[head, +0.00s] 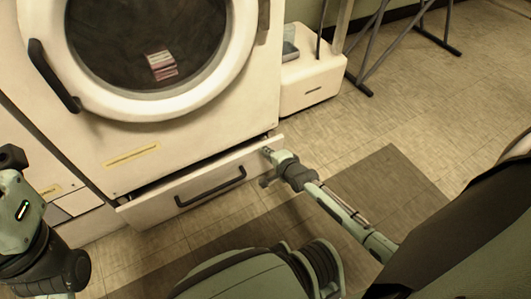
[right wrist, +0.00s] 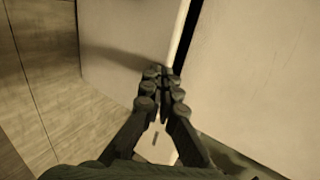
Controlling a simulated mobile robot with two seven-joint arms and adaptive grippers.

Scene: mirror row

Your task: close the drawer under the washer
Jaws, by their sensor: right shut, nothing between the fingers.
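The drawer (head: 212,185) under the washer (head: 180,150) is partly pulled out, with a dark gap along its top edge. It has a black bar handle (head: 210,187). My right gripper (head: 268,152) is shut and empty at the right end of the drawer front; I cannot tell if it touches. In the right wrist view its closed fingertips (right wrist: 162,72) are by the drawer's pale front (right wrist: 122,50), near the dark gap. My left arm shows at the lower left of the head view, but its fingertips are not in view.
The washer has a round dark glass door (head: 145,45) with a black handle (head: 52,76) at its left. A low white box (head: 310,82) and thin metal legs (head: 372,45) stand to the right.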

